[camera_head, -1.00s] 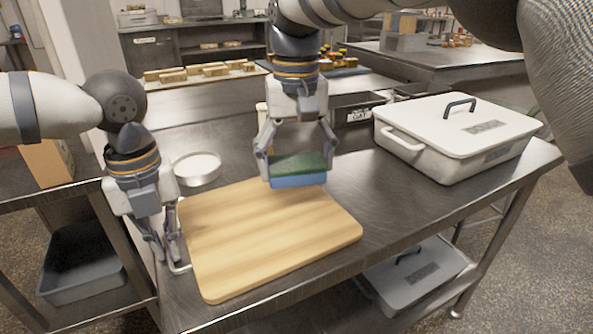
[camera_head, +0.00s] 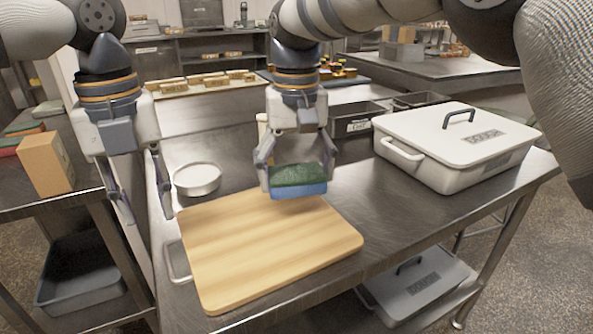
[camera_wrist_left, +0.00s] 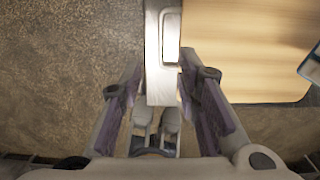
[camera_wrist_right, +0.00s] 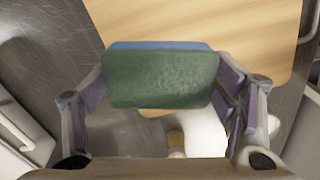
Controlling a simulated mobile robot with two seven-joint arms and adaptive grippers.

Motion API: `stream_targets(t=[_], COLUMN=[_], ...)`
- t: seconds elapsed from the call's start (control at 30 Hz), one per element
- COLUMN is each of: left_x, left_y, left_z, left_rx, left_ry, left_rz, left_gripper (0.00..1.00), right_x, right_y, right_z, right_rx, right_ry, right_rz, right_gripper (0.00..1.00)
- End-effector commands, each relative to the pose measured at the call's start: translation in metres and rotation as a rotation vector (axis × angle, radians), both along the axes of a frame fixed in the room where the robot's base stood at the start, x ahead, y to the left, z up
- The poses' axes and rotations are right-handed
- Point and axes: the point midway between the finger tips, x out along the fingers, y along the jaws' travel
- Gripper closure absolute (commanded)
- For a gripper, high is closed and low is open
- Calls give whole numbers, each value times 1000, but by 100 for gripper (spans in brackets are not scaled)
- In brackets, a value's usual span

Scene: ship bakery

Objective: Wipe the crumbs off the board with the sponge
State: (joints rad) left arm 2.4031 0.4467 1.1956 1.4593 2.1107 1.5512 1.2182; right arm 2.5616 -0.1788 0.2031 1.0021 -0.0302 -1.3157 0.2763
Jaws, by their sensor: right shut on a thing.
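The wooden board (camera_head: 262,248) lies on the steel table, and its visible top looks bare; I can make out no crumbs. My right gripper (camera_head: 295,172) is shut on the sponge (camera_head: 298,190), green on top and blue below, held over the board's far edge. The sponge also fills the middle of the right wrist view (camera_wrist_right: 160,80). My left gripper (camera_head: 146,200) is open and empty, above the table's left edge, left of the board.
A round white dish (camera_head: 197,180) stands behind the board. A large white lidded container (camera_head: 455,145) stands at the right of the table. Dark trays (camera_head: 355,125) sit at the back. A cardboard box (camera_head: 45,164) is on the left counter. The table right of the board is clear.

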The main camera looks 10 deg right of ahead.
Motion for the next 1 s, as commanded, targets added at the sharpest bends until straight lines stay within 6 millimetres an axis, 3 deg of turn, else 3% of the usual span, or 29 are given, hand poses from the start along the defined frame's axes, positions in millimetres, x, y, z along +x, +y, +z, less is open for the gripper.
stream_targets(t=[0.2,0.5,0.8,1.0], left_x=[0,0,0,0], left_y=[0,0,0,0], left_z=[20,20,22,21], left_rx=[1,0,0,1], left_ry=[1,2,-1,0], left_rz=[1,1,1,1], left_gripper=[70,70,70,70], right_x=[0,0,0,0], right_y=[0,0,0,0], right_z=[-1,1,29,30], right_rx=[0,0,1,0], right_ry=[1,1,-2,1], right_rz=[0,0,0,0], right_gripper=[44,44,44,44])
